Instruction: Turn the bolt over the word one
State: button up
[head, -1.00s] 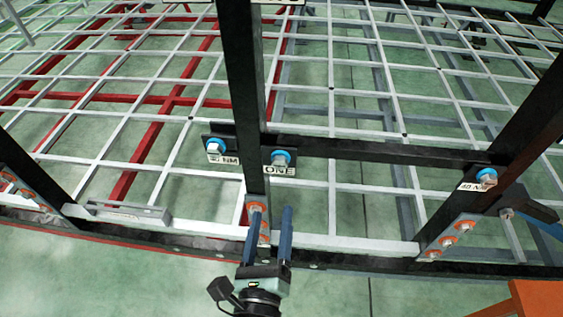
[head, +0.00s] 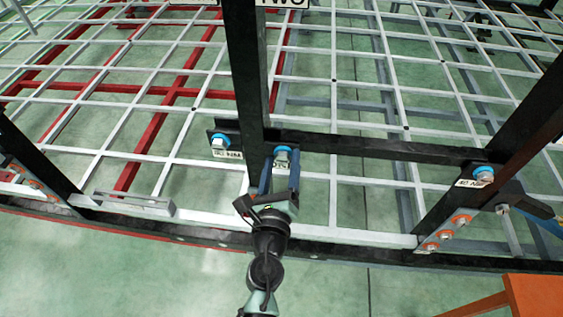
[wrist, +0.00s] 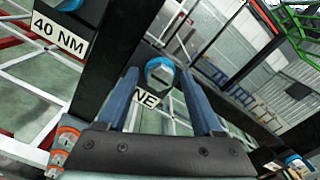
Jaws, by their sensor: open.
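The bolt over the word ONE (head: 283,153) has a silver hex head with a blue collar and sits on the black crossbar beside the upright post. It also shows in the wrist view (wrist: 160,72), with the letters "NE" on the white label (wrist: 148,100) below it. My gripper (head: 275,165) is open, with its two blue fingers pointing up toward this bolt. In the wrist view the bolt head lies between and beyond the fingertips (wrist: 160,78). I cannot tell whether the fingers touch it. The label is mostly hidden by my gripper in the head view.
A second blue-collared bolt (head: 220,142) with an NM label is just left of the post (head: 247,85). Another blue-collared bolt (head: 484,174) is on the right post. Orange-collared bolts (head: 446,233) sit on a plate at lower right. An orange object (head: 535,300) fills the lower right corner.

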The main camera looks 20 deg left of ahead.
grip_shut()
dwell(0.3)
jog(key=shift+m, duration=0.4)
